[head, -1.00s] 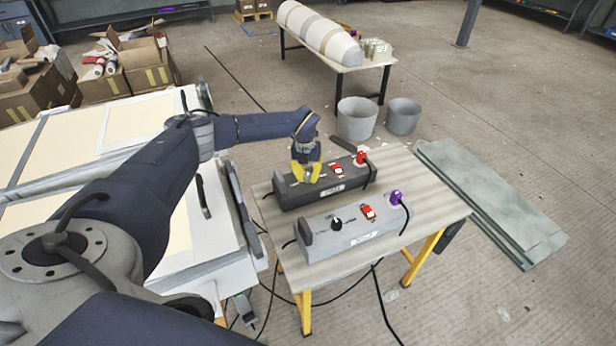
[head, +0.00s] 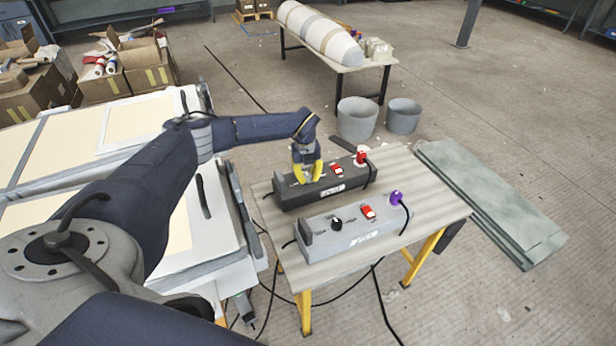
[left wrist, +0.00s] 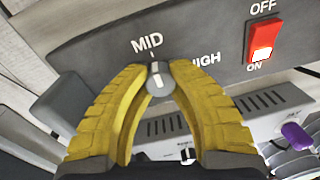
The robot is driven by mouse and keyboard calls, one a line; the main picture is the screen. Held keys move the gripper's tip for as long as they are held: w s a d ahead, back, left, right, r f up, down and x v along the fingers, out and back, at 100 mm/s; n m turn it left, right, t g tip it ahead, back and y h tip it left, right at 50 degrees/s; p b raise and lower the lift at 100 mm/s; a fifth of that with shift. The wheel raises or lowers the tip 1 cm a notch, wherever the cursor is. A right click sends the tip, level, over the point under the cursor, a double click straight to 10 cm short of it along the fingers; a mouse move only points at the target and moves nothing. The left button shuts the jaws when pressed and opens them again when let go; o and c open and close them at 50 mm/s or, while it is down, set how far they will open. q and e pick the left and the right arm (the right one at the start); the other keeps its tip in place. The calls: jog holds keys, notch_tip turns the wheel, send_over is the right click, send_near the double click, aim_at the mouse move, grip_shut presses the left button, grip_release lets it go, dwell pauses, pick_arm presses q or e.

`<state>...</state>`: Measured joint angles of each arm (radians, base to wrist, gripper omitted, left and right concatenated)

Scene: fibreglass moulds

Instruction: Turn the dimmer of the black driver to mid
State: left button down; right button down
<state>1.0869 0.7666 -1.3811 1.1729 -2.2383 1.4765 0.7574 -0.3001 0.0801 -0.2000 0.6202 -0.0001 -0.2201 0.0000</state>
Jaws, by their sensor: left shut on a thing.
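The black driver (head: 325,187) lies on the table behind a grey driver (head: 352,232). My left gripper (head: 306,180) is over the left part of the black driver. In the left wrist view its yellow fingers (left wrist: 160,78) are shut on the dimmer knob (left wrist: 159,82), one finger on each side. The knob's white line points up toward the word MID. The word HIGH shows to the right of the knob, and any marking on its left is hidden by a finger. The red switch (left wrist: 262,40) sits between OFF and ON. My right gripper is not in view.
The grey driver has its own black knob (head: 337,223), red switch (head: 368,212) and purple plug (head: 396,197). A red plug (head: 361,158) is on the black driver's right end. Black cables hang off the table (head: 437,208). Two grey buckets stand behind.

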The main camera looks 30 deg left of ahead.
aim_at(306, 176)
pick_arm(q)
jog(key=c, duration=1)
grip_release()
jog(key=shift+c, duration=0.2)
notch_tip(306, 176, up, 12)
jog(key=shift+s+a, duration=0.25)
jog(key=shift+s, duration=0.05)
